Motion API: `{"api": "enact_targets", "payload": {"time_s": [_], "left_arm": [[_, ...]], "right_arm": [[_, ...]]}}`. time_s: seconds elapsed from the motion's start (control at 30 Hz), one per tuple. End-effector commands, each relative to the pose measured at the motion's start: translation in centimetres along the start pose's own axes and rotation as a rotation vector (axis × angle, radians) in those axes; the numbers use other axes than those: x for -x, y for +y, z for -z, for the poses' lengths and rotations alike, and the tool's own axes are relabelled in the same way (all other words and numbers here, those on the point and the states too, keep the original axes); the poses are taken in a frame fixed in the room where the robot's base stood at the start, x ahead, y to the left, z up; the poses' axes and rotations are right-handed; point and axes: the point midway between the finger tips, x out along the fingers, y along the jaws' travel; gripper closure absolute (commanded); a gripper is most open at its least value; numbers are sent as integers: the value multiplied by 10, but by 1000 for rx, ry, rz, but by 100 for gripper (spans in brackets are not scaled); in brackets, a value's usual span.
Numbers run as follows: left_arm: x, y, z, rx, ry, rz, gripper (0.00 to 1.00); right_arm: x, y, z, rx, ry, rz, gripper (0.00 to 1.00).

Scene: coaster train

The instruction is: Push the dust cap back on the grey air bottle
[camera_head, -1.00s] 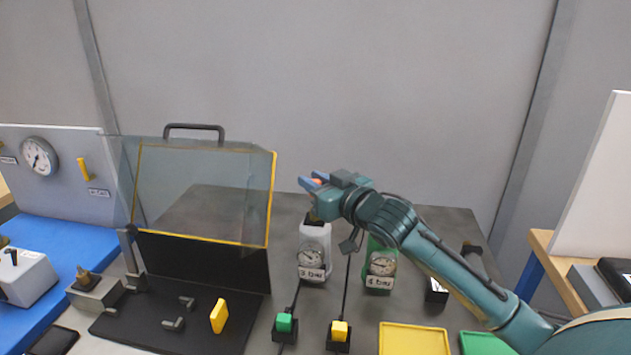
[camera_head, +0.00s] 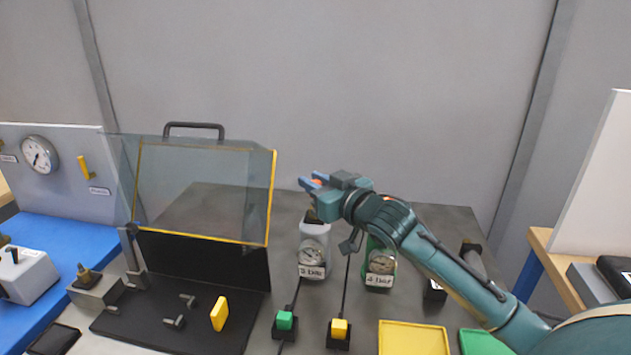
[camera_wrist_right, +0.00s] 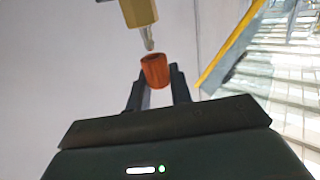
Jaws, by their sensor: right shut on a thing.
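The grey air bottle (camera_head: 314,236) stands upright on the dark bench, with a round gauge and a "3 bar" label on its front. My right gripper (camera_head: 314,182) is above its neck, with the jaws toward the left. It is shut on the orange dust cap (camera_wrist_right: 155,71), which also shows as a small orange spot in the head view (camera_head: 317,183). In the right wrist view a brass valve (camera_wrist_right: 139,11) with a slim metal nozzle (camera_wrist_right: 149,38) is just beyond the cap. The nozzle tip is at the cap's far end; I cannot tell whether they touch. My left gripper is not in view.
A green bottle (camera_head: 379,280) labelled "4 bar" stands right of the grey one, partly behind my arm. A clear guard with a yellow edge (camera_head: 271,200) stands to the left.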

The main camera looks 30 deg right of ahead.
Motion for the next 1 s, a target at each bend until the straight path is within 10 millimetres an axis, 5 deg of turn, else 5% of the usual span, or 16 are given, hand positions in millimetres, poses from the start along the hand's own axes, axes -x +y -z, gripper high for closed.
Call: {"api": "enact_targets", "payload": {"time_s": [1.0], "left_arm": [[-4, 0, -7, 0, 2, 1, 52]], "right_arm": [[-1, 0, -19, 0, 0, -1, 100]]}}
